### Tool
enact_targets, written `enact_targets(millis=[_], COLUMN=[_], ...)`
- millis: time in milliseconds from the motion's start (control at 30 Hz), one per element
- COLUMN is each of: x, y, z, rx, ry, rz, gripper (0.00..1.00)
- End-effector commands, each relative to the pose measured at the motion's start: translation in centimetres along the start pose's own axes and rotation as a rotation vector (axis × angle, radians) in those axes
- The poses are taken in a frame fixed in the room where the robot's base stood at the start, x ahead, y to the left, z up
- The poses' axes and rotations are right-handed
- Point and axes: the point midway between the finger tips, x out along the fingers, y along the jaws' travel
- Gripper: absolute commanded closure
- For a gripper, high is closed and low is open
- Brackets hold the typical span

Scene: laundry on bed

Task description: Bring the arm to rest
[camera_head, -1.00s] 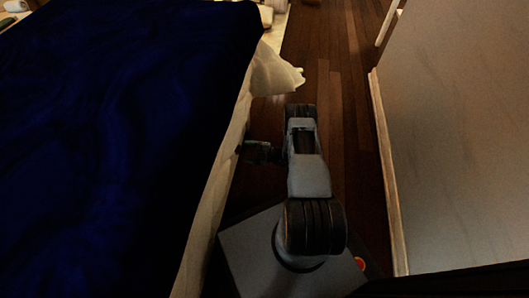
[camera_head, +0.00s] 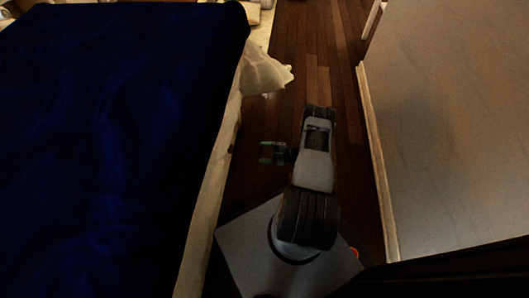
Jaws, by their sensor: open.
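My gripper (camera_head: 267,153) is open and empty at the end of my folded arm. It points left, toward the side of the bed, and sits over the gap beside it. The bed with its dark blue cover (camera_head: 110,140) fills the left of the head view. A strip of dark floor shows between the gripper and the bed's pale side. Nothing shows between the fingers.
White cloth (camera_head: 262,72) hangs off the bed's far right corner. A pale wall (camera_head: 460,120) with a light baseboard (camera_head: 377,160) stands close on the right. Dark wooden floor (camera_head: 305,55) runs free ahead between bed and wall. Small pale items lie beyond the bed.

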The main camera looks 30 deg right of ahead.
Motion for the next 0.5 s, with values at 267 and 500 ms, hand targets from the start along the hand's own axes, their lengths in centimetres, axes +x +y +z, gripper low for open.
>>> enact_targets(millis=[267, 500], x=[0.0, 0.8], y=[0.0, 3.5], z=[0.0, -2.2], rx=[0.0, -0.114], ry=[0.0, 0.032], rz=[0.0, -0.067], gripper=[0.29, 0.29])
